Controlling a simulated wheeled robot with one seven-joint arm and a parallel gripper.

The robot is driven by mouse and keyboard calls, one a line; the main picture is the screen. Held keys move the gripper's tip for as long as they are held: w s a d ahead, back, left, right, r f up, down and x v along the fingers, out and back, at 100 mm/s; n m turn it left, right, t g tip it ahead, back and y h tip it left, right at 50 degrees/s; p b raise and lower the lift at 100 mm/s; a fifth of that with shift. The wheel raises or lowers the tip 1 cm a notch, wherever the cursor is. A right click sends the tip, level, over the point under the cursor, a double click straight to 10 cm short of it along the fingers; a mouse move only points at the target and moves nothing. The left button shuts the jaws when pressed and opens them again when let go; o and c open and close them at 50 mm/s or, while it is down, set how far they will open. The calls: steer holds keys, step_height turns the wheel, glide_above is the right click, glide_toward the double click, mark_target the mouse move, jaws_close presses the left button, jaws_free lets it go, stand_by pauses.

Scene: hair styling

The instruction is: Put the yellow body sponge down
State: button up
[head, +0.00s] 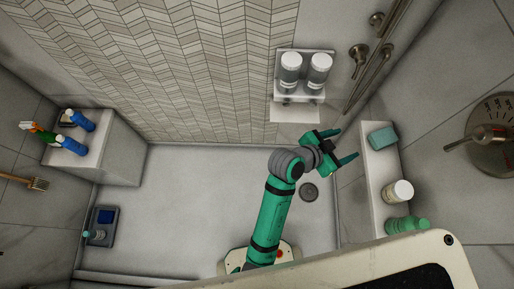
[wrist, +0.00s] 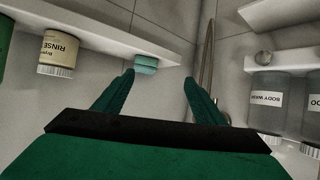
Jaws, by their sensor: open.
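I see no yellow sponge in either view. A teal sponge-like block (head: 382,137) lies on the narrow white shelf (head: 378,171) at the right. It also shows in the wrist view (wrist: 146,64) at the shelf's edge, just beyond the left fingertip. My gripper (head: 346,145) is open beside the shelf, left of the block in the head view. In the wrist view its two fingers (wrist: 159,77) stand apart with nothing held between them. Whether a finger touches the block is not clear, but a gap seems to show.
A white jar (head: 398,191) and a green bottle (head: 406,225) share the shelf. Two dispensers (head: 304,70) hang on the wall rack, near metal rails (head: 376,54). Bottles (head: 72,146) stand on the left ledge. A small tray (head: 101,227) lies on the floor. The middle floor is clear.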

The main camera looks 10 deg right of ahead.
steer(key=s+a+f+n+t+y, duration=0.1)
steer(key=a+f+n+t+y, duration=0.3)
steer(key=a, duration=0.7)
steer(key=a+f+n+t+y, duration=0.25)
steer(key=a+n+t, duration=0.2)
steer(key=a, duration=0.55)
steer(key=s+a+r+n+t+y, duration=0.3)
steer(key=s+a+r+n+y, duration=0.2)
steer(key=s+a, duration=0.6)
step_height(320, 180, up, 3)
steer(key=shift+s+a+f+n, duration=0.1)
steer(key=shift+s+a+n, duration=0.3)
steer(key=shift+s, duration=0.55)
steer(key=shift+t, duration=0.25)
